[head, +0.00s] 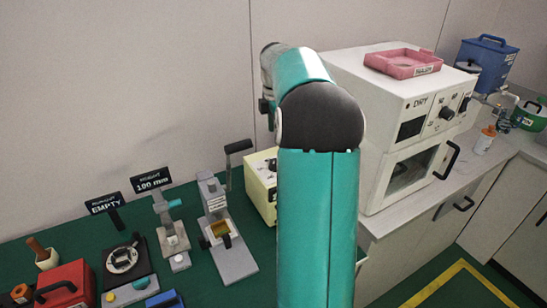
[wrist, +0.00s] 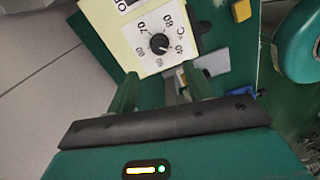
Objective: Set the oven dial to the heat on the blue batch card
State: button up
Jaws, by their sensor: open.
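In the wrist view a black dial knob (wrist: 159,44) sits on a white scale with °C and numbers including 40, 70 and 80. It is on a cream box (wrist: 112,25). The knob's pale mark seems to point lower right, near 40, but is too small to read surely. My gripper (wrist: 160,74) is open, its two green fingers apart just short of the dial, with nothing between them. In the head view the cream box (head: 262,185) is partly hidden behind my arm; my gripper is hidden.
A white oven marked DRY (head: 410,104) stands right of my arm, a pink tray (head: 405,65) on top. A lever press (head: 222,230), signs (head: 150,180) and a red box (head: 66,287) stand on the green bench at left. A yellow block (wrist: 241,10) is near the cream box.

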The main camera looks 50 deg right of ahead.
notch_tip(320, 180, down, 11)
jog(key=shift+w+f, duration=0.15)
jog(key=c, duration=1)
